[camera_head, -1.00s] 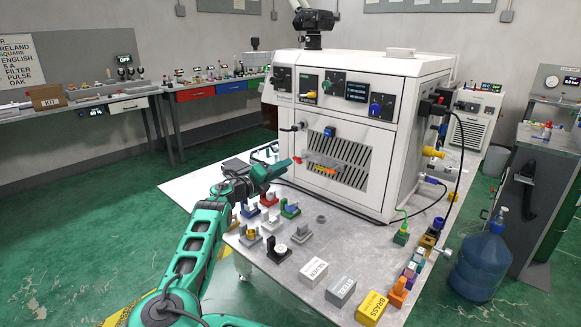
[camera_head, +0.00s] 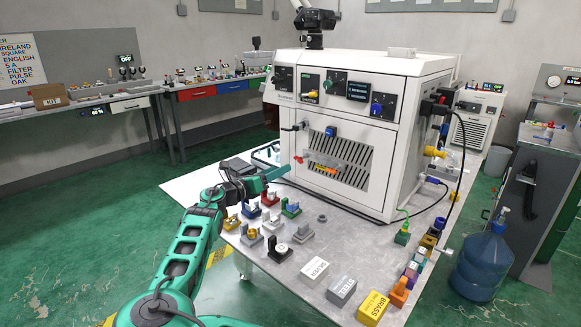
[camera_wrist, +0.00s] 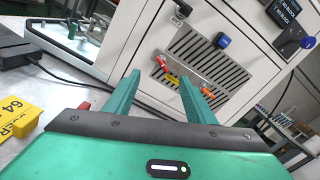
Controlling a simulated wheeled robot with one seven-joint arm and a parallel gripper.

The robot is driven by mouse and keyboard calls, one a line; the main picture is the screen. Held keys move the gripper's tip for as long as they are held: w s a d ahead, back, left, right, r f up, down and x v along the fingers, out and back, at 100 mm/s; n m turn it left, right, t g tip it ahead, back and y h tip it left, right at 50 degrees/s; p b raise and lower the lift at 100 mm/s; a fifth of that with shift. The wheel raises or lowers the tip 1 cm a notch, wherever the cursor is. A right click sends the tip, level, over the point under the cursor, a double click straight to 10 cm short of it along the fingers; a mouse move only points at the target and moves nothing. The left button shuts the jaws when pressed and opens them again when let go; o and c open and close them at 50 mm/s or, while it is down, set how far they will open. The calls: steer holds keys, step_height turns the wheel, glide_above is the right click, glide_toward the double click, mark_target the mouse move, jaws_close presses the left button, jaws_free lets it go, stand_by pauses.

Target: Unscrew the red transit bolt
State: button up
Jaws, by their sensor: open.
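The red transit bolt (camera_head: 298,159) shows as a small red piece at the left of the machine's slatted front vent. In the wrist view the red bolt (camera_wrist: 159,61) appears just beyond and between my fingertips, beside a yellow piece (camera_wrist: 172,77) and an orange piece (camera_wrist: 207,92). My gripper (camera_head: 285,171) is stretched toward the machine front, just left of and below the bolt. In the wrist view my gripper (camera_wrist: 160,76) is open, with nothing held between its two green fingers. A gap to the bolt seems to remain; its depth is hard to tell.
The white machine (camera_head: 395,150) stands on a grey table (camera_head: 310,245). Several small fixtures, including a grey one (camera_head: 303,234), lie below my gripper. Labelled blocks, including a yellow one (camera_head: 373,309), line the front edge. A black cable (camera_wrist: 55,75) runs along the table.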

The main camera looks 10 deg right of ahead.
mark_target(299, 160)
steer(key=w+d+m, duration=0.5)
steer(key=d+m, duration=0.2)
steer(key=m, duration=0.2)
stand_by(0.6)
steer(key=shift+d, duration=0.1)
steer(key=shift+r, duration=0.1)
steer(key=c, duration=1.1)
